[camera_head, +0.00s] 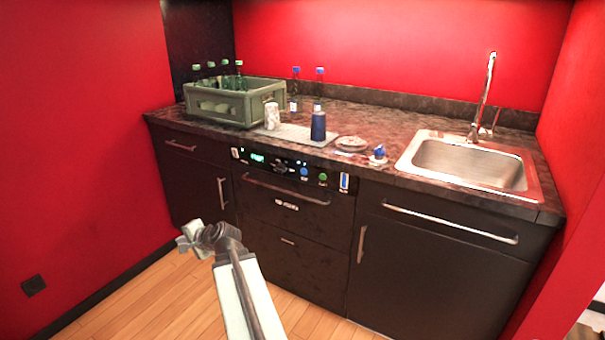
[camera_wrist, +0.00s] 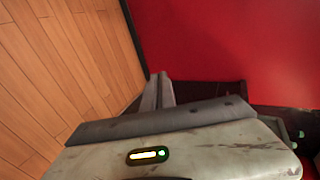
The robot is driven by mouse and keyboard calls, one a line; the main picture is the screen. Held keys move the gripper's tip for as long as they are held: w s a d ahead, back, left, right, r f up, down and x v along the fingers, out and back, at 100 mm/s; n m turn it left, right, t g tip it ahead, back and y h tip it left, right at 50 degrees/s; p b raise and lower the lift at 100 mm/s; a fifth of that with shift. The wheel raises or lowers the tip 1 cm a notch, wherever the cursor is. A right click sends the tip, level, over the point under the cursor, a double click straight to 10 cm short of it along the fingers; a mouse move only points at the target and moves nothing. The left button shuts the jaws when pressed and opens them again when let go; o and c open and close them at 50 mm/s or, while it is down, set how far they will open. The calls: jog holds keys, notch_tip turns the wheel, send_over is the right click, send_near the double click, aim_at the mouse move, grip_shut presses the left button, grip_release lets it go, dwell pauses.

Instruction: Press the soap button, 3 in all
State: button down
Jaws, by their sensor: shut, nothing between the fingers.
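An appliance front (camera_head: 290,215) is set under the counter. Its control panel (camera_head: 265,161) has a lit green display, a dark knob, a blue button (camera_head: 304,171), a green button (camera_head: 323,177) and a light switch with a blue mark (camera_head: 344,182). The labels are too small to read, so I cannot tell which one is the soap button. My gripper (camera_head: 186,241) is shut and empty, in front of the lower left cabinet and apart from the panel. In the wrist view my gripper (camera_wrist: 158,90) points toward the red wall and floor; the panel does not show there.
A green crate of bottles (camera_head: 225,108), a white cup (camera_head: 271,116), a dark blue bottle (camera_head: 318,126) and a small blue-topped item (camera_head: 379,153) stand on the counter (camera_head: 385,119). A sink (camera_head: 468,163) is at right. Handles (camera_head: 285,188) stick out. The wooden floor is clear.

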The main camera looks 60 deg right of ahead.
aim_at(304, 172)
jog(key=s+d+r+m+h, duration=0.3)
jog(key=s+d+m+h, duration=0.1)
jog(key=d, duration=0.6)
jog(key=s+d+r+m+h, duration=0.3)
jog(key=s+d+m, duration=0.4)
jog(key=s+d, duration=0.2)
jog(key=s+d+r+m+h, duration=0.3)
jog(key=s+d+m+h, duration=0.1)
jog(key=d, duration=0.7)
jog(key=s+m, duration=0.1)
jog(key=s, duration=0.1)
jog(key=shift+s+r+m+h, duration=0.3)
jog(key=shift+s+r, duration=0.05)
jog(key=shift+s, duration=0.05)
jog(key=shift+d, duration=0.1)
jog(key=d, duration=0.8)
jog(key=shift+d, duration=0.4)
jog(key=shift+d, duration=0.4)
